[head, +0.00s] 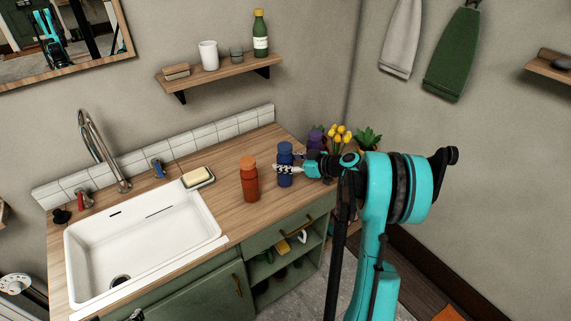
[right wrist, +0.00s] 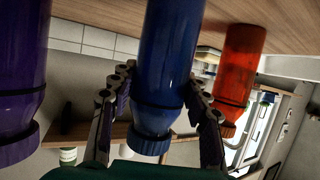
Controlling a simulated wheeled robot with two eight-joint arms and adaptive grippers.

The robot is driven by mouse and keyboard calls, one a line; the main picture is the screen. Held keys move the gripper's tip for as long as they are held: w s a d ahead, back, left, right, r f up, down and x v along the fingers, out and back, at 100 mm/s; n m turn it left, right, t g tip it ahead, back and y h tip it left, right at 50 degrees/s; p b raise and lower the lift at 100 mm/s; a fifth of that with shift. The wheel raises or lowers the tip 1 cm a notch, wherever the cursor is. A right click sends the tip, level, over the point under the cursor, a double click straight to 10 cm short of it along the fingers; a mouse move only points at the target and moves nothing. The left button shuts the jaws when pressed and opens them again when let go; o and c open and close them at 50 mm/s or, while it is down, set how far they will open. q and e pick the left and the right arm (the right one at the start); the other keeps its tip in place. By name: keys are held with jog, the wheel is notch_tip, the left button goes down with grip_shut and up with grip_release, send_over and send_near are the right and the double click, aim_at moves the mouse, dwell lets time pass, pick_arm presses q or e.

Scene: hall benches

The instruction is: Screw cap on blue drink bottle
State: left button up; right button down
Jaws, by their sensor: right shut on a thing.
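The blue drink bottle (head: 285,151) stands upright near the right end of the wooden counter in the head view. Its blue cap shows at the top and in the right wrist view (right wrist: 150,146), where the picture is upside down. The cap sits on the bottle's mouth; I cannot tell how tight it is. My right gripper (head: 287,168) comes in from the right and is shut on the bottle, with a finger on each side in the right wrist view (right wrist: 160,85).
An orange bottle (head: 249,180) stands just left of the blue one. A purple bottle (head: 315,138) stands behind, near yellow flowers (head: 340,133). A soap dish (head: 198,178) and white sink (head: 140,235) lie left. A shelf (head: 220,75) hangs above.

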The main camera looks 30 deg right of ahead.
jog(key=c, duration=1.2)
grip_release()
jog(key=shift+f, duration=0.15)
jog(key=o, duration=0.5)
jog(key=shift+c, duration=0.2)
jog(key=shift+r, duration=0.2)
jog(key=shift+s+d+r, duration=0.15)
jog(key=shift+s+d, duration=0.05)
jog(key=p+v, duration=0.3)
jog(key=v, duration=0.8)
jog(key=shift+s, duration=0.25)
jog(key=shift+r, duration=0.1)
